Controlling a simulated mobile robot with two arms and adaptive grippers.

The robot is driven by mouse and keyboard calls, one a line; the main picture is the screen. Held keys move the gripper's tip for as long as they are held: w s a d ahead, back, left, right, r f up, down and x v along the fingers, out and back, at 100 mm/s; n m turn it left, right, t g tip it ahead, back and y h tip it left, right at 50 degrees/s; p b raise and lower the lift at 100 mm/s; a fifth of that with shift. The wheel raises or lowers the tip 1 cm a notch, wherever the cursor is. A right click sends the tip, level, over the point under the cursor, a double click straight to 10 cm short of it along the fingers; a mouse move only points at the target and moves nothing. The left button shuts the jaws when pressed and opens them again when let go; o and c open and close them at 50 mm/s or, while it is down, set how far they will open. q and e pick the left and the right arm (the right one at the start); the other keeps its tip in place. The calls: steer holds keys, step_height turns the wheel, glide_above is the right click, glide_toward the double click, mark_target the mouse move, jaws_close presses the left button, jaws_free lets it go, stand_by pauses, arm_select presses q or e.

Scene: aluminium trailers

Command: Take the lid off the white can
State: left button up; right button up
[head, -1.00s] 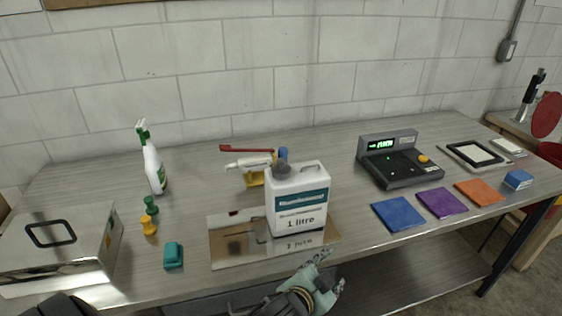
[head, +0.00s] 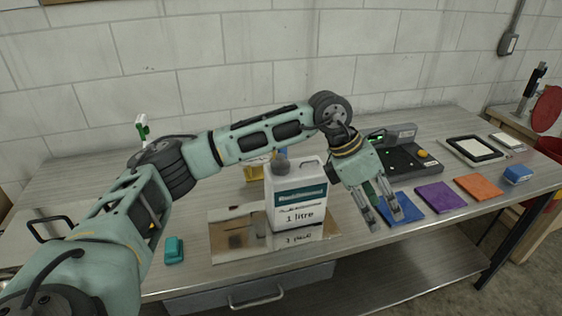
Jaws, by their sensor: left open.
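My left arm reaches across from the left, behind and above the can. My left gripper (head: 384,223) is open and empty, pointing down to the right of the can, apart from it, over the left part of the blue cloth. My right gripper is not in view.
Blue (head: 404,208), purple (head: 441,197) and orange (head: 478,187) cloths lie to the right. A dark device (head: 408,160) stands behind them. A teal block (head: 174,250) is left of the plate. My arm hides much of the table's left and back.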

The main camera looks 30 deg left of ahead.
arm_select(q)
steer(key=w+a+r+n+y, duration=0.1)
steer(key=a+r+y, duration=0.15)
steer(key=a, duration=0.55)
steer(key=w+a+r+y, duration=0.1)
steer(key=a+r+y, duration=0.15)
steer(key=a, duration=0.55)
step_height(320, 180, up, 3)
steer(key=n+y, duration=0.2)
steer(key=y, duration=0.2)
glide_above(281, 156)
steer(key=s+d, duration=0.2)
steer(key=shift+w+a+p, duration=0.2)
steer(key=shift+a+p, duration=0.05)
steer(key=shift+p, duration=0.15)
steer(key=p+x, duration=0.3)
steer(key=x, duration=0.3)
steer(key=shift+w+f, duration=0.1)
steer(key=shift+f, duration=0.05)
steer(key=shift+w+f, duration=0.1)
steer(key=shift+f, duration=0.2)
steer(key=c, duration=0.9)
steer(key=shift+r, duration=0.1)
